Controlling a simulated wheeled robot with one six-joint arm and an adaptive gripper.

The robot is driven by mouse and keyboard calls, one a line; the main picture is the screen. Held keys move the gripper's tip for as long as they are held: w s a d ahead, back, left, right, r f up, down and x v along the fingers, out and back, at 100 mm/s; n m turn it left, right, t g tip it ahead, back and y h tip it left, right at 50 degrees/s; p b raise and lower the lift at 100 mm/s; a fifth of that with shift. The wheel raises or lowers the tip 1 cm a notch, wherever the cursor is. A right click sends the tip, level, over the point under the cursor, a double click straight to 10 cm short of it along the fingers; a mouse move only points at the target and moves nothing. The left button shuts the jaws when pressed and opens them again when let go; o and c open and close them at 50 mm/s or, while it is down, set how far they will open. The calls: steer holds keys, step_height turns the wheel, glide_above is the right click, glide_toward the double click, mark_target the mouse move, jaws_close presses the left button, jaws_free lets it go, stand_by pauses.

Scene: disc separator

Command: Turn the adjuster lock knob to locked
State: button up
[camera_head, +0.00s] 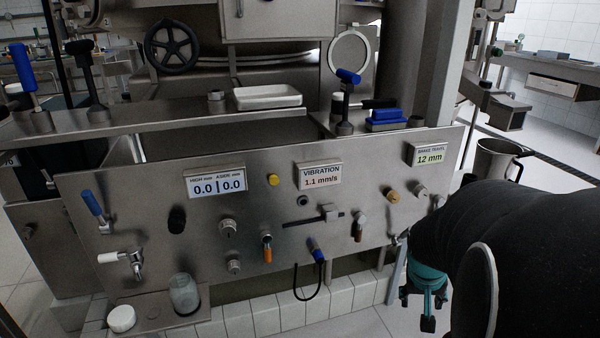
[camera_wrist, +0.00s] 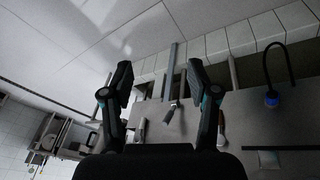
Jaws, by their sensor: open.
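The steel control panel (camera_head: 330,245) carries several knobs and levers. No readable label shows which is the adjuster lock knob. Candidates are a brass knob (camera_head: 392,196) and a grey knob (camera_head: 420,189) at the right, a black knob (camera_head: 176,220) at the left, and ribbed grey knobs (camera_head: 228,227) left of centre. My gripper (camera_head: 417,309) hangs low at the panel's right end, apart from it. In the wrist view my gripper (camera_wrist: 160,77) is open, with nothing between its fingers. A metal lever (camera_wrist: 171,112) shows beyond the fingers.
A glass jar (camera_head: 184,294) stands on a ledge at lower left. A metal jug (camera_head: 493,161) is behind my arm. Tiled floor lies at right.

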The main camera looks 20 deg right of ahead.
steer(key=w+d+f+m+t+h, duration=0.1)
steer(key=w+d+f, duration=0.15)
steer(key=d, duration=0.45)
steer(key=w+d+f+m+t+h, duration=0.1)
steer(key=d+f, duration=0.3)
steer(key=d, duration=0.4)
steer(key=t+y, duration=0.6)
steer(key=t, duration=0.8)
glide_toward(396, 200)
steer(key=w, duration=1)
steer(key=shift+w+a, duration=0.2)
steer(key=shift+w, duration=0.15)
steer(key=shift+c, duration=0.3)
jaws_close()
